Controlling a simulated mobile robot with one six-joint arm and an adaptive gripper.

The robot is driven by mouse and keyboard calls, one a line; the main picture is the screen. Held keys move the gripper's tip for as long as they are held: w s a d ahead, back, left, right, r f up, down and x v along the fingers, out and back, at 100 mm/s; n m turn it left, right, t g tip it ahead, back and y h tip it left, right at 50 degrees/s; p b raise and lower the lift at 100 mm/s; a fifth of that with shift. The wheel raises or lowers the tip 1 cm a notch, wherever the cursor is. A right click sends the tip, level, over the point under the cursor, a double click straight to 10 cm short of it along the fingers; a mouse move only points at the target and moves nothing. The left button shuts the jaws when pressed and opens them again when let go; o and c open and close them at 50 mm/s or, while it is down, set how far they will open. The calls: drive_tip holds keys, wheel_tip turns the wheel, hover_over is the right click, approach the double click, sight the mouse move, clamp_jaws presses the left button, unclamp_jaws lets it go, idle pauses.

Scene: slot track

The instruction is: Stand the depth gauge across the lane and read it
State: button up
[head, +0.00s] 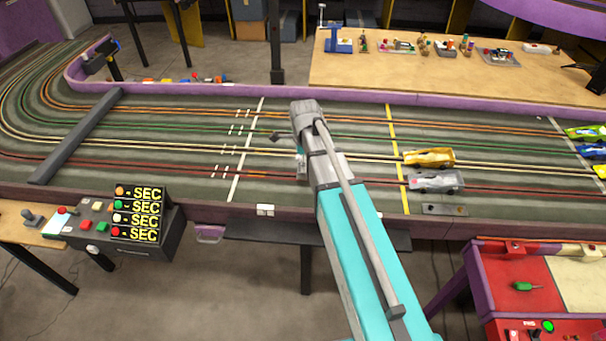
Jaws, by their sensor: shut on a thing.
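The slot track (180,150) runs across the view with several coloured lanes. My arm reaches over it from the lower right, and its end is above the lanes between the white line (246,150) and the yellow line (398,155). My gripper (285,138) shows only as a small dark part left of the wrist; the arm hides most of it. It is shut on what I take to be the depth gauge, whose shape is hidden. I cannot tell whether the gauge touches the track, and no reading is visible.
A yellow car (429,157) and a silver car (435,182) stand right of the yellow line. More cars (590,133) are at the right edge. A grey beam (78,135) crosses the lanes at left. A lap display (137,215) stands in front. The purple wall (200,92) borders the track.

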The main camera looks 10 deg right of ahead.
drive_tip(key=shift+w+f, duration=0.3)
drive_tip(key=shift+f, duration=0.05)
drive_tip(key=shift+f, duration=0.1)
drive_tip(key=shift+w+f+b, duration=0.45)
drive_tip(key=shift+f+b, duration=0.05)
drive_tip(key=shift+b, duration=0.2)
drive_tip(key=shift+f+b, duration=1.4)
drive_tip(key=shift+b, duration=0.05)
drive_tip(key=shift+f, duration=0.1)
drive_tip(key=o, duration=1.2)
wheel_tip(320, 180, up, 12)
drive_tip(key=p, duration=1.2)
